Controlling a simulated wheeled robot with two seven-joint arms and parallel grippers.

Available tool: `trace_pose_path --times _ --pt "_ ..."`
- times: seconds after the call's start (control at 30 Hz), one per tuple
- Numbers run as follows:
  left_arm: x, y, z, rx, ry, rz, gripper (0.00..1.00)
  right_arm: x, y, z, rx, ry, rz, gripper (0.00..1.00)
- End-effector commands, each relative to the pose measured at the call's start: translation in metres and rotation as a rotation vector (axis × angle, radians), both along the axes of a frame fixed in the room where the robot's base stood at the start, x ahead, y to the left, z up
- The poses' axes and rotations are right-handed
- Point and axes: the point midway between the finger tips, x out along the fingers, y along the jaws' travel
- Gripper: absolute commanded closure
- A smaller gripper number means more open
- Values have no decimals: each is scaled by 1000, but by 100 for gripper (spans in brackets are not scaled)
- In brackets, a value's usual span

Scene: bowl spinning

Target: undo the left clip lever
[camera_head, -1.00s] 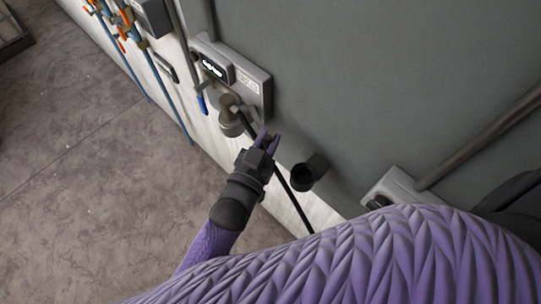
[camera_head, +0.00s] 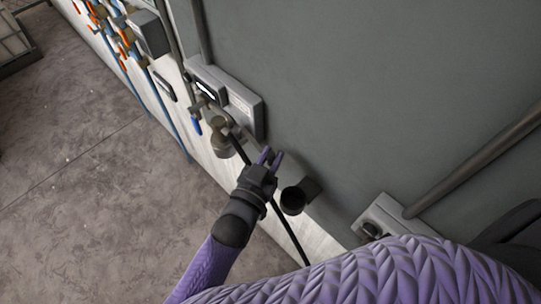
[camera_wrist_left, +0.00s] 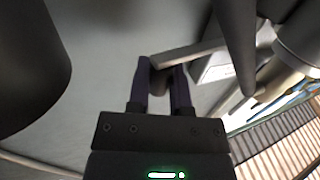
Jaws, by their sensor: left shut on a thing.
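My left gripper (camera_head: 270,157) is at the grey wall, between the wall-mounted control unit and a dark pipe stub. The left wrist view shows its two dark purple fingers (camera_wrist_left: 160,84) nearly parallel, with a small gap. A slim grey bar (camera_wrist_left: 188,52), which looks like the left clip lever, runs from between the fingertips toward the upper right. The fingers are shut on its end. In the head view the lever is too small or hidden by the gripper to make out. My right gripper is out of view.
The control unit (camera_head: 245,107) and a metal valve fitting (camera_head: 224,140) are beyond the gripper. The dark pipe stub (camera_head: 293,200) sticks out close on the right. A black hose (camera_head: 287,233) runs beneath. Blue pipes (camera_head: 167,110) stand farther left; the floor (camera_head: 90,170) is open.

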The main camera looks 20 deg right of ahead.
Motion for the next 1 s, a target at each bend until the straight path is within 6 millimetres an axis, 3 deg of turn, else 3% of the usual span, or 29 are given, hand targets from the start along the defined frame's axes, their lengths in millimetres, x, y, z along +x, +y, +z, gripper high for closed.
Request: trace_pose_path --times 0.1,0.13,0.27,0.63,1.0 --pt "0 -1 2 -3 -4 -1 100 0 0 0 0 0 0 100" --pt "0 -1 2 -4 -4 -1 68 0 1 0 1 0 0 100" --pt "0 -1 2 -3 -4 -1 41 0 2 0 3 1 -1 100" --pt "-6 6 1 -1 -1 0 40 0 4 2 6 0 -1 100" --pt "-61 57 1 -1 -1 -1 40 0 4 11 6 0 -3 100"
